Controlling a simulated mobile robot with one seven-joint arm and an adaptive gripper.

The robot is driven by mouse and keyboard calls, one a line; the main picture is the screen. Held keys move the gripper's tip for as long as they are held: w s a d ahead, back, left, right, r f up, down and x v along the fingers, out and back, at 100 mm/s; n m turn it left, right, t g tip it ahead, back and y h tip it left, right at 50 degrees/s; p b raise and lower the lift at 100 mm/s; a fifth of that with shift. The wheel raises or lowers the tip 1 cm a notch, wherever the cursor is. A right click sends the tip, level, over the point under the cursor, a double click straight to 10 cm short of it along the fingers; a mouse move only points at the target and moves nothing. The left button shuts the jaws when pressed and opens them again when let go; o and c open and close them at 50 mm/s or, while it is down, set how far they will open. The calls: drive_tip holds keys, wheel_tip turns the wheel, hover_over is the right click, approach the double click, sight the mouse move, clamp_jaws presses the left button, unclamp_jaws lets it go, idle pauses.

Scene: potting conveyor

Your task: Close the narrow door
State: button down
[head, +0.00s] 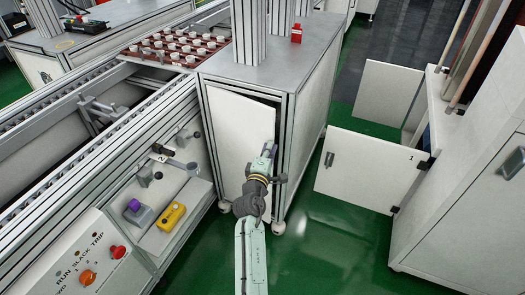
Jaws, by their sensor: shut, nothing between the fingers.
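The narrow door (236,135) is a white panel on the front of the grey cabinet (296,85) in the middle of the head view. It looks slightly ajar, with a dark gap along its top and right side. My gripper (271,148) is shut and empty, at the door's right edge. My arm reaches up to it from below and hides the door's lower right part. I cannot tell whether the fingers touch the door.
A conveyor frame (95,140) with a tray of small pots (180,47) runs along the left. A control panel (82,262) sits at lower left. At right, a wide white door (366,171) stands open from another cabinet (465,220). Green floor (330,250) is clear between them.

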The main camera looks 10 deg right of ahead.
drive_tip(key=shift+w+d, duration=0.45)
drive_tip(key=shift+d, duration=0.1)
